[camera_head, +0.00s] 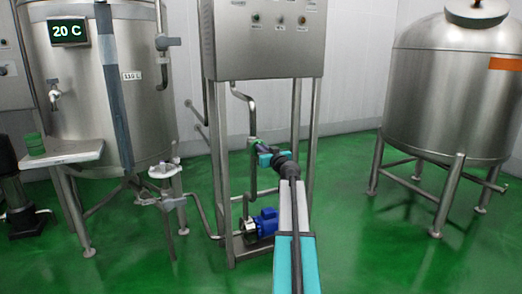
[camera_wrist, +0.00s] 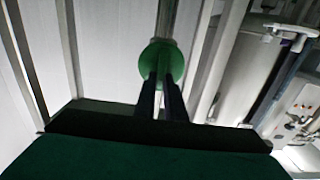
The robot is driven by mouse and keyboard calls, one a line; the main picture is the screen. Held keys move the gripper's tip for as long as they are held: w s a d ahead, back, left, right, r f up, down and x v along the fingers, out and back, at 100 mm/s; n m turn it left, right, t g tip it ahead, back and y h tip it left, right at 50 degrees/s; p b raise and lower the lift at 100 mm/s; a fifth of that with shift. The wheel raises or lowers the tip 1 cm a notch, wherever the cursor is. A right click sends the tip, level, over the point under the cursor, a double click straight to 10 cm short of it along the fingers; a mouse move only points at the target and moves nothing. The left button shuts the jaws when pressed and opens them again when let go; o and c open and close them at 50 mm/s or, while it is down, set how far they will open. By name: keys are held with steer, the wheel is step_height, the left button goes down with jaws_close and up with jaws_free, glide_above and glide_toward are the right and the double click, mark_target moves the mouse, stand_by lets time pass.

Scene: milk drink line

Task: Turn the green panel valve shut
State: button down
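The green panel valve (camera_wrist: 162,60) shows in the wrist view as a round green handle on a grey vertical pipe. My gripper (camera_wrist: 161,82) has its two dark fingers close together at the handle, with a narrow strip of green between them; it looks shut on the valve. The fingers hide the near part of the handle. In the head view my gripper (camera_head: 259,151) reaches the pipe under the steel control panel (camera_head: 262,40). Only a small green bit of the valve (camera_head: 253,142) shows there, the rest being behind my gripper.
The panel's steel legs (camera_head: 303,120) stand close on both sides of my gripper. A blue pump (camera_head: 264,222) sits low between them. A steel tank (camera_head: 62,110) with a side shelf (camera_head: 85,153) is at left, another tank (camera_head: 455,90) at right. Green floor is clear at right.

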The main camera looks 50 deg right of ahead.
stand_by(0.3)
steer(key=shift+m, duration=0.5)
steer(key=shift+s+d+f+m+p, duration=0.1)
steer(key=shift+d+f+m+p, duration=0.25)
steer(key=shift+m, duration=2.5)
steer(key=shift+s+d+f+m+p, duration=0.1)
steer(key=shift+m+p, duration=0.3)
steer(key=shift+m, duration=2.4)
steer(key=shift+d+f+m+p, duration=0.25)
steer(key=shift+m+p, duration=0.15)
steer(key=shift+m, duration=2.45)
